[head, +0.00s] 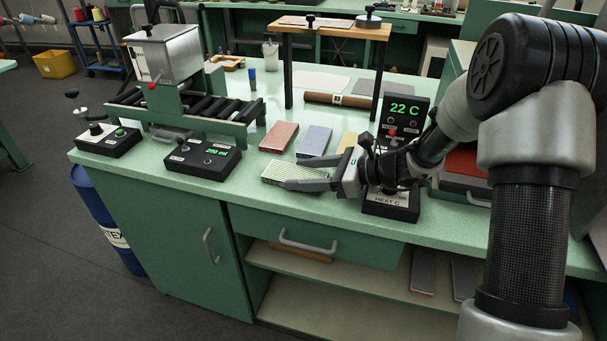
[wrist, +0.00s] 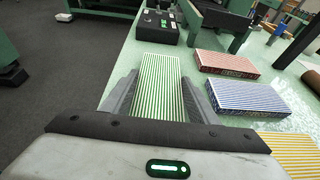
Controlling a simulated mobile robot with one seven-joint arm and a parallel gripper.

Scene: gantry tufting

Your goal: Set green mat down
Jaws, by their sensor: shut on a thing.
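The green mat (head: 289,173) is a flat block with green and white stripes on its top. It also shows in the wrist view (wrist: 158,88), between the two fingers. My gripper (head: 305,180) is shut on the green mat, one finger along each long side. The mat is at or just above the front part of the green bench top (head: 225,187). I cannot tell whether its underside touches the bench.
A red mat (head: 279,136), a blue mat (head: 314,140) and a partly hidden yellow mat (head: 347,142) lie behind the green one. A black control box (head: 203,158) stands to the left. A heat controller (head: 391,206) stands close on the right.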

